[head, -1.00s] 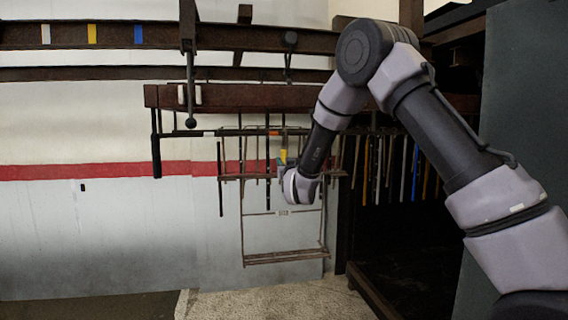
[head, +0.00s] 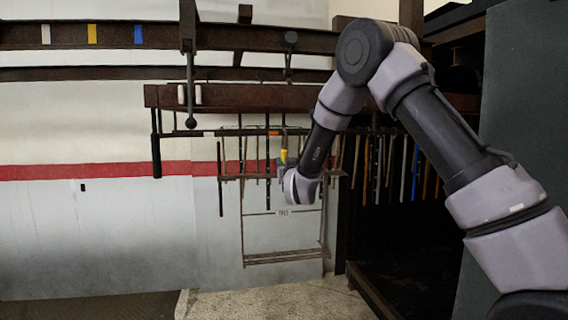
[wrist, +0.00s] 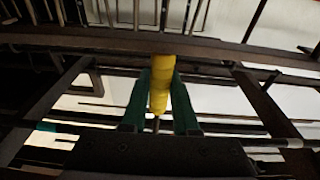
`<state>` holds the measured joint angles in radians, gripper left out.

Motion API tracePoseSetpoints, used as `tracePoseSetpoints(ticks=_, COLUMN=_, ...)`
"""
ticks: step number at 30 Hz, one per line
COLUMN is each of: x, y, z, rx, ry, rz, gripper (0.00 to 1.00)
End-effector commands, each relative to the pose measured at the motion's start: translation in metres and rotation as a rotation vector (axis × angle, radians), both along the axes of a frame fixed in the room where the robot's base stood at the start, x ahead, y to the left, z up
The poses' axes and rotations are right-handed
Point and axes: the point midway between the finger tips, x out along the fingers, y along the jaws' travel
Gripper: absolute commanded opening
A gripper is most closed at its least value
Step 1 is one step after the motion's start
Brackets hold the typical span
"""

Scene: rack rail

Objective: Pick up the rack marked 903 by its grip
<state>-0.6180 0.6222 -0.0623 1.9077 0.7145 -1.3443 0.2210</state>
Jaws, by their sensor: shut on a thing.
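The rack (head: 284,257) is a thin brown metal frame hanging below the rail, with a small plate (head: 284,212) whose marking is too small to read surely. Its yellow grip (head: 284,157) shows just above my gripper in the head view. In the wrist view the yellow grip (wrist: 160,88) stands between the two green fingers of my gripper (wrist: 160,95), which are shut on it. In the head view my wrist (head: 298,187) covers part of the rack's upper middle, and the fingers are mostly hidden.
A brown rail (head: 240,97) runs above the rack. A beam with white, yellow and blue marks (head: 92,34) is higher up. Several hanging rods (head: 390,170) fill the dark area at right. A dark panel (head: 525,100) stands at far right. Floor below the rack is clear.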

Motion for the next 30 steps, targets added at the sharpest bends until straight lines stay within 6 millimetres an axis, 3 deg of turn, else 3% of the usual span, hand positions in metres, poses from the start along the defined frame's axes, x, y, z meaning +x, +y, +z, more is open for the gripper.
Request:
tracePoseSetpoints(ticks=17, x=0.000, y=0.000, z=0.002, rx=0.001, ry=-0.003, rz=0.001, gripper=0.00)
tracePoseSetpoints(ticks=30, x=0.000, y=0.000, z=0.021, rx=0.002, ry=-0.004, rz=0.000, gripper=0.00)
